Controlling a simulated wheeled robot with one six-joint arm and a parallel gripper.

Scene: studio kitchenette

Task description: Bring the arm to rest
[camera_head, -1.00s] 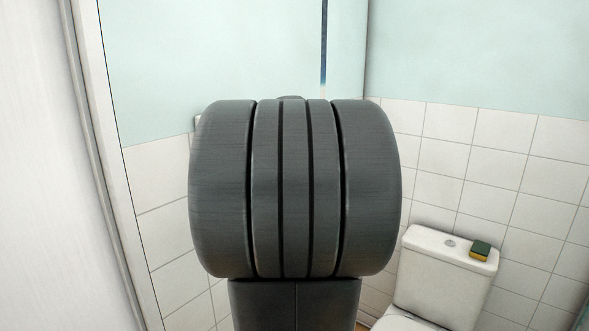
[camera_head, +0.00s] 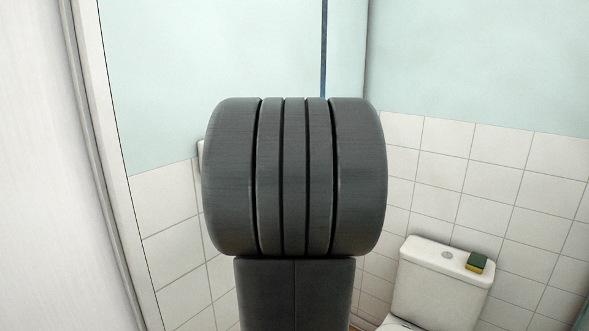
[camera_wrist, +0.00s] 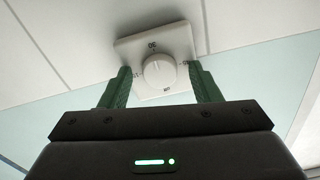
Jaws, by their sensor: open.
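My gripper (camera_wrist: 160,68) is open, its two green fingers standing apart in the wrist view. A white round dial (camera_wrist: 160,71) on a square white wall plate (camera_wrist: 129,47) shows between and beyond the fingers. Nothing is held. The fingers overlap the plate's left and right sides in the picture; I cannot tell how much depth lies between them and the plate. In the head view my dark arm fills the middle and hides the gripper and the dial.
A white toilet (camera_head: 438,294) stands at the lower right, with a green and yellow sponge (camera_head: 477,262) on its cistern. A tiled wall (camera_head: 490,180) runs behind it. A pale upright panel (camera_head: 40,180) borders the left side.

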